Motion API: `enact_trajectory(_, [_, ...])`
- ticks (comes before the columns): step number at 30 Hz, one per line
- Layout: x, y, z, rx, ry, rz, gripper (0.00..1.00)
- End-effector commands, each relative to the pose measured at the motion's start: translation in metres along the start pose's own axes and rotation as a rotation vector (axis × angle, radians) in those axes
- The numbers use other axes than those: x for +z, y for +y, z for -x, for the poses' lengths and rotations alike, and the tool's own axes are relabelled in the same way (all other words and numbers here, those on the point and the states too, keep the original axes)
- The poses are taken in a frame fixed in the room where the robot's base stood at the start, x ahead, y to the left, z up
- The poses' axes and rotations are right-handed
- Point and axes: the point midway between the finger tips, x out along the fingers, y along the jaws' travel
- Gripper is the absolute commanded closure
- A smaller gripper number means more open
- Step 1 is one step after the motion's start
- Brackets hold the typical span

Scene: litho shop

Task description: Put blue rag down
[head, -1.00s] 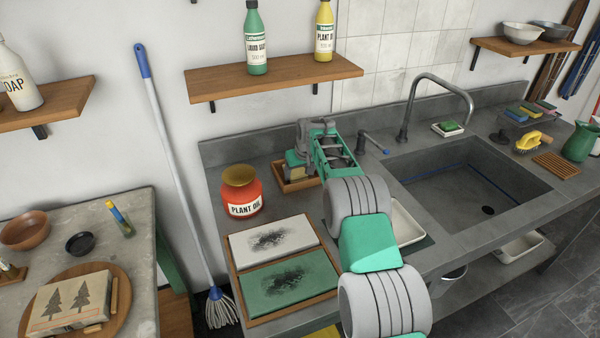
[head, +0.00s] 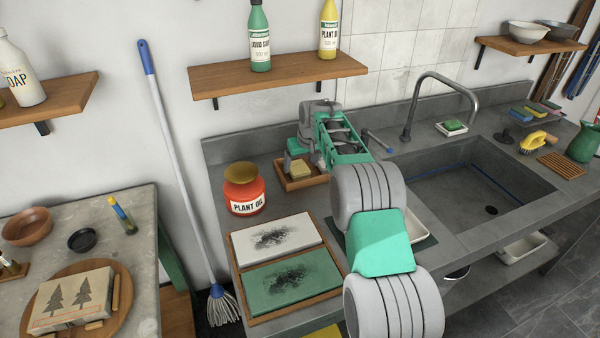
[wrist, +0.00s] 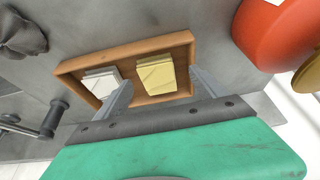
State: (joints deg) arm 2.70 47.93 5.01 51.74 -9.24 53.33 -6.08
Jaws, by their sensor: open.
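My gripper (wrist: 160,80) is open above a small wooden tray (wrist: 112,53), its two fingers apart and nothing held between them. In the tray lie a pale grey-white folded stack (wrist: 101,83) at left and a pale yellow one (wrist: 156,75) at right, apart from each other. No cloth looks clearly blue; I cannot tell whether the pale stack is the blue rag. In the head view the tray (head: 304,184) stands on the counter against the back, with the yellow piece (head: 300,170) showing. My gripper (head: 304,163) partly covers the tray there.
A red plant oil jar (head: 243,190) stands left of the tray, close to my gripper in the wrist view (wrist: 268,35). A wooden frame with two inked slabs (head: 285,262) lies in front. The sink (head: 470,185) and tap (head: 440,85) are at right. A shelf (head: 275,75) hangs above.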

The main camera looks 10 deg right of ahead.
Motion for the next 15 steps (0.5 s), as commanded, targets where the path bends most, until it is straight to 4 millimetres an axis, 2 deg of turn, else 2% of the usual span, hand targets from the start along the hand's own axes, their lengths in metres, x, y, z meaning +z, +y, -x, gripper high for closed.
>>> enact_trajectory(3, [0.001, 0.003, 0.030, 0.004, 0.004, -0.005, 0.19])
enact_trajectory(6, [0.000, 0.004, 0.050, 0.004, 0.005, -0.007, 0.19])
enact_trajectory(11, [0.001, 0.002, 0.069, 0.005, 0.004, -0.008, 0.19])
enact_trajectory(14, [0.012, -0.005, 0.095, 0.008, 0.004, -0.018, 0.19])
enact_trajectory(15, [0.021, -0.011, 0.110, 0.010, 0.002, -0.025, 0.19])
